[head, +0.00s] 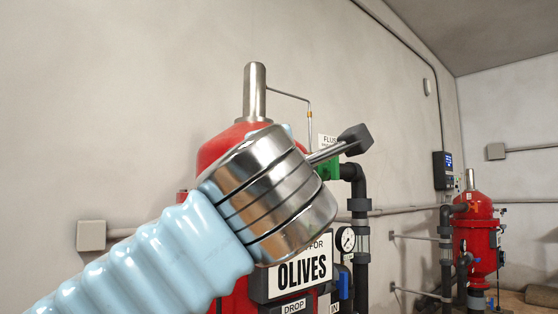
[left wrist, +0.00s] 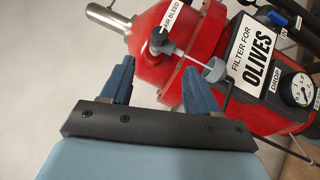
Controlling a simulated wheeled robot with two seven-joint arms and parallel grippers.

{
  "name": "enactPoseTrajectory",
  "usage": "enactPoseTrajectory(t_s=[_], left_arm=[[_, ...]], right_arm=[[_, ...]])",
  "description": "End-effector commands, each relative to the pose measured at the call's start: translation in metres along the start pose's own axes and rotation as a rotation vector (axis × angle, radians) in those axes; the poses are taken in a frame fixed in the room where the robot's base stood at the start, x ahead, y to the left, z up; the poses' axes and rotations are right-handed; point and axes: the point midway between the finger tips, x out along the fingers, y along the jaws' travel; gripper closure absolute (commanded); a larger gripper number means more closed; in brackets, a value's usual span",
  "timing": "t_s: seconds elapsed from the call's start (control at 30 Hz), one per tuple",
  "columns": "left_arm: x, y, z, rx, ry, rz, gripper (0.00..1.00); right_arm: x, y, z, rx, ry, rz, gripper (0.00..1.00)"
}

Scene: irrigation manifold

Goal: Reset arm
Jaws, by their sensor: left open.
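My left arm comes in from the left in the head view and covers much of the near red filter tank (head: 218,148). Its gripper fingers are hidden behind the metal wrist there. In the left wrist view, my left gripper (left wrist: 159,64) is open, its two blue fingers apart with nothing held between them. Beyond the fingertips is a grey air bleed fitting (left wrist: 163,43) with a tag and a pale round end (left wrist: 215,69), on the red tank (left wrist: 150,75). I cannot tell whether a fingertip touches it. My right gripper is not in view.
The OLIVES sign (head: 303,270), a pressure gauge (head: 346,239) and dark pipes (head: 361,225) stand close to my wrist. A second red tank (head: 479,240) and a control box (head: 444,170) are farther right. Bare wall fills the upper left.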

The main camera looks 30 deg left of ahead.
Motion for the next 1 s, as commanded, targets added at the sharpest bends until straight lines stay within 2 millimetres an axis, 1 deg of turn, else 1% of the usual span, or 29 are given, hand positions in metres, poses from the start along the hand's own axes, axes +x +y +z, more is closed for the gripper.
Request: enactPoseTrajectory(t_s=[0.33, 0.4, 0.47, 0.57, 0.67, 0.7, 0.77, 0.8, 0.87, 0.9, 0.97, 1.0], left_arm=[[0.000, 0.000, 0.000, 0.000, 0.000, 0.000, 0.40], [0.002, -0.003, 0.002, 0.010, 0.000, 0.001, 0.40], [0.008, -0.013, 0.010, 0.040, 0.001, 0.004, 0.40], [0.030, -0.048, 0.035, 0.148, -0.006, 0.018, 0.40], [0.062, -0.111, 0.068, 0.316, -0.036, 0.028, 0.40], [0.075, -0.142, 0.081, 0.389, -0.057, 0.028, 0.40], [0.091, -0.191, 0.097, 0.495, -0.098, 0.022, 0.40], [0.099, -0.224, 0.105, 0.562, -0.128, 0.014, 0.40], [0.109, -0.276, 0.115, 0.658, -0.182, -0.006, 0.40], [0.114, -0.311, 0.119, 0.718, -0.219, -0.023, 0.40], [0.117, -0.364, 0.122, 0.802, -0.282, -0.054, 0.40], [0.118, -0.400, 0.121, 0.854, -0.325, -0.080, 0.40]], right_arm=[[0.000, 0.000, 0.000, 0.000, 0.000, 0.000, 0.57], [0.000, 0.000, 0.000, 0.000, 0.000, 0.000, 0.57], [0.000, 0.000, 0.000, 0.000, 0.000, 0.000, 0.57], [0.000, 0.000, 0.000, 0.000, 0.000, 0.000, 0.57], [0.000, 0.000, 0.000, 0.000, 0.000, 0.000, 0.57], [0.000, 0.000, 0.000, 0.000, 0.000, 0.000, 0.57], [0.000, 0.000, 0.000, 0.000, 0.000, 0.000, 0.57], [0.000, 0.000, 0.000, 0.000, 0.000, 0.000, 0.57], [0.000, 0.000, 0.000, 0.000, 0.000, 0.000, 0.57], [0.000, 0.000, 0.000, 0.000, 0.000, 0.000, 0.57], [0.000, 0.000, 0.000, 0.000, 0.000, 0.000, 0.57], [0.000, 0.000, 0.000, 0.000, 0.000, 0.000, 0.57]])
